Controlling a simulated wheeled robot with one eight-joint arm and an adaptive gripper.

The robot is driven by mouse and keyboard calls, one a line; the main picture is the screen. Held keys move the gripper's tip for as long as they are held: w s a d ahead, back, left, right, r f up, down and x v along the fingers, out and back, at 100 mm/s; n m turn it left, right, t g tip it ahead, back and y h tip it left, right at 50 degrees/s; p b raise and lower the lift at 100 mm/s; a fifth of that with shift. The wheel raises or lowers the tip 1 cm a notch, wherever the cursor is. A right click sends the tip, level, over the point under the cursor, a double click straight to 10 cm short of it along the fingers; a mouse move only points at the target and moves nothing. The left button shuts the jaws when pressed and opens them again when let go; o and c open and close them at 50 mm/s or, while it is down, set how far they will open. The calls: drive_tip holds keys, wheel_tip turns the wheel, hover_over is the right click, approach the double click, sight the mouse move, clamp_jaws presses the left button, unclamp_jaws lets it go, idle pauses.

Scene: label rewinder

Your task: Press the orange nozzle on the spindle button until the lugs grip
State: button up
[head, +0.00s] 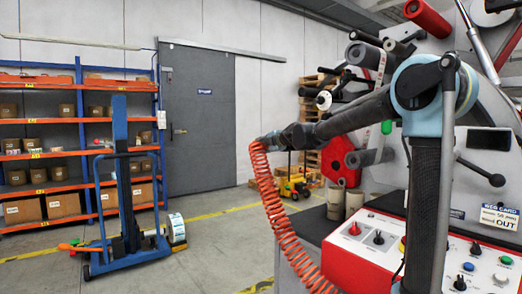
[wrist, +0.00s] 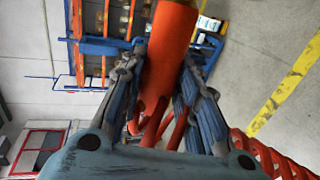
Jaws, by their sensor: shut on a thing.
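My gripper (wrist: 160,85) is shut on the orange nozzle (wrist: 172,45), a smooth orange cylinder held between its blue-grey fingers in the wrist view. In the head view my gripper (head: 275,138) is at mid-picture, pointing left toward the open room. The nozzle is mostly hidden there. An orange coiled hose (head: 280,215) hangs from it. Spindle ends of the rewinder, one with a white ring (head: 323,100), show behind my arm. I cannot tell which carries the button.
The red-and-white control panel (head: 372,242) lies below my arm, with knobs and buttons. A red reel part (head: 340,160) sits on the machine. Orange shelves (head: 60,190), a blue lifter (head: 125,200) and a grey door (head: 200,120) stand farther back. The floor at centre left is clear.

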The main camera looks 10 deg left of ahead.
drive_tip(key=s+a, duration=0.5)
drive_tip(key=s, duration=0.1)
drive_tip(key=shift+s+a, duration=0.35)
drive_tip(key=shift+a, duration=0.05)
idle(0.8)
drive_tip(key=s+a+f, duration=0.4)
drive_tip(key=s+a, duration=0.3)
drive_tip(key=s, duration=0.1)
drive_tip(key=shift+s, duration=0.15)
idle(0.9)
idle(0.4)
